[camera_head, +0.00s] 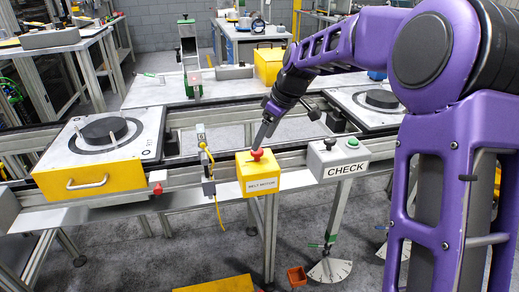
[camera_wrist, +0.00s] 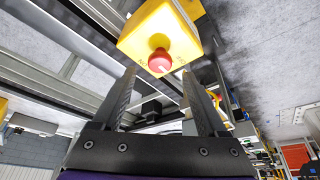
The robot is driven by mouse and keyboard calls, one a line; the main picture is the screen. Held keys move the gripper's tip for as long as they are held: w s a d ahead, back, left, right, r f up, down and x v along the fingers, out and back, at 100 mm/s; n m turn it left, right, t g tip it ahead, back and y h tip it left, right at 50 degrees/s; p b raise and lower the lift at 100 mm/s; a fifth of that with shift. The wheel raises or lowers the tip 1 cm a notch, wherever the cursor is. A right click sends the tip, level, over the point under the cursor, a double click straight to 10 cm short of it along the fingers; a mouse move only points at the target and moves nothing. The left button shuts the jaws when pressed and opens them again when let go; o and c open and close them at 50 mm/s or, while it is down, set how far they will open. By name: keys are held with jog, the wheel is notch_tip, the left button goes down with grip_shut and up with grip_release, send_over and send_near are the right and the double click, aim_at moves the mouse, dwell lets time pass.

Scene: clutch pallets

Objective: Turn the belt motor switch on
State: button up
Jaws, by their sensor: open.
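The belt motor switch is a yellow box (camera_head: 259,178) labelled "BELT MOTOR" with a red knob (camera_head: 257,154) on top. It is fixed at the front edge of the conveyor, near the picture's middle. In the wrist view the yellow box (camera_wrist: 160,32) and its red knob (camera_wrist: 160,61) show at the top, beyond the fingertips. My gripper (camera_head: 263,138) points down just above the knob in the head view. In the wrist view my gripper (camera_wrist: 158,80) has its two fingers apart, with the knob lined up between the tips. I cannot tell whether a finger touches it.
A grey box marked "CHECK" (camera_head: 338,160) with a green button stands right of the switch. A yellow cable and grey bracket (camera_head: 207,165) stand to its left. Pallets with black discs sit on the conveyor at left (camera_head: 100,140) and right (camera_head: 372,103).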

aim_at(259, 151)
jog(key=shift+x, duration=2.15)
jog(key=shift+c, duration=0.3)
grip_shut()
